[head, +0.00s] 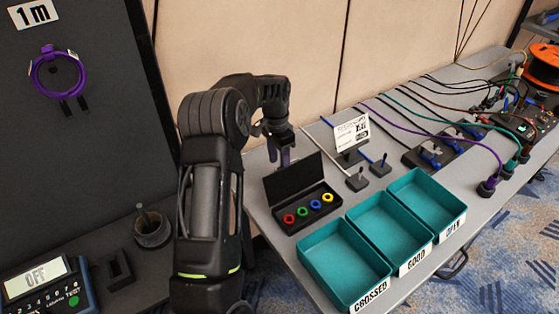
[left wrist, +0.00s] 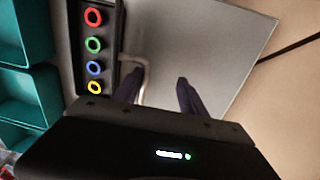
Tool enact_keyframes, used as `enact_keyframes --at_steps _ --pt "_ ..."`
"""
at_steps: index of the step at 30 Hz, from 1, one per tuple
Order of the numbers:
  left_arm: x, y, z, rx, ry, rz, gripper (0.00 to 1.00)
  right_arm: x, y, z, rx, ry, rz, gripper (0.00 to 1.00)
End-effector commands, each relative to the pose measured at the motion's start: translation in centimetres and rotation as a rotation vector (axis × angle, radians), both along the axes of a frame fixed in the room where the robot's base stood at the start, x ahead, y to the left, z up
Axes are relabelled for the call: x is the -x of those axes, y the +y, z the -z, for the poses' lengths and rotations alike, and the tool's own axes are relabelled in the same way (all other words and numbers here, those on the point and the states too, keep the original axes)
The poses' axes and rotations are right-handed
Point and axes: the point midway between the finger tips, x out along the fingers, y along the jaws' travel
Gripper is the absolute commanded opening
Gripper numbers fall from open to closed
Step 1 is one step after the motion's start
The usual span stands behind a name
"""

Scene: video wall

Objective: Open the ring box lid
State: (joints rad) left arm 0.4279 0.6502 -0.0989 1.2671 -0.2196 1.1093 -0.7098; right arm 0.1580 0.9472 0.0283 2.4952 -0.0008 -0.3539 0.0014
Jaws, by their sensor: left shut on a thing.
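The black ring box (head: 306,208) sits on the grey table with its lid (head: 293,178) raised and tilted back. Red, green, blue and yellow rings show in its base. My left gripper (head: 284,157) reaches down at the back of the lid, its fingertips partly hidden by it. In the left wrist view, the ring box (left wrist: 83,52) is at upper left, and the dark fingers of my left gripper (left wrist: 158,88) are beside the lid's edge. The gripper is shut on the lid, though the contact itself is hard to see. My right gripper is not in view.
Teal trays labelled CROSSED (head: 345,262), GOOD (head: 388,229) and OPEN (head: 427,203) stand right of the box. A small sign (head: 352,132) and probe stands are behind. Cables cross the far table. A tester (head: 45,288) is at lower left.

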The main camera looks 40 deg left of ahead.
Motion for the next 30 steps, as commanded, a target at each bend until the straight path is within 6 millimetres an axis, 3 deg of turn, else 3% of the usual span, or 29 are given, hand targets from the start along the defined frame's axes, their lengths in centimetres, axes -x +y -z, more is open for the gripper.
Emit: enact_keyframes --at_steps 1,5,18,30 --pt "0.3 0.9 -0.1 -0.015 0.002 -0.008 0.31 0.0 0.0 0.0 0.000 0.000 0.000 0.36" --pt "0.2 1.0 -0.9 -0.017 0.000 -0.008 0.31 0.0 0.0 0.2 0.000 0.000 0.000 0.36" --pt "-0.2 0.8 -7.4 -0.010 -0.005 -0.004 0.31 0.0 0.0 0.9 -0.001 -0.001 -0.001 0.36" --pt "-0.1 0.5 -7.9 -0.004 -0.001 -0.001 0.31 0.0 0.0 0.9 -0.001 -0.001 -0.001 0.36"
